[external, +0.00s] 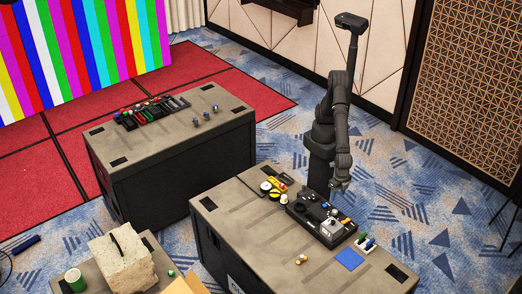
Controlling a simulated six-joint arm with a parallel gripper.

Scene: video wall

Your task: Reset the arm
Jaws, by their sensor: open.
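My arm stands behind the near table (228,212), at its right back side. My gripper (338,188) hangs at the end of the arm, pointing down over the back edge of the table. It is small and dark here, and I see nothing held in it. Just below and in front of it is a black control panel (306,212) with knobs and a grey box (331,228) at its right end.
A blue square (350,258) and small coloured pieces (366,242) lie right of the panel. Yellow and black items (272,187) lie left of it. A second table (200,130) stands behind left. A pale block (122,258) is front left. The near table's front left is clear.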

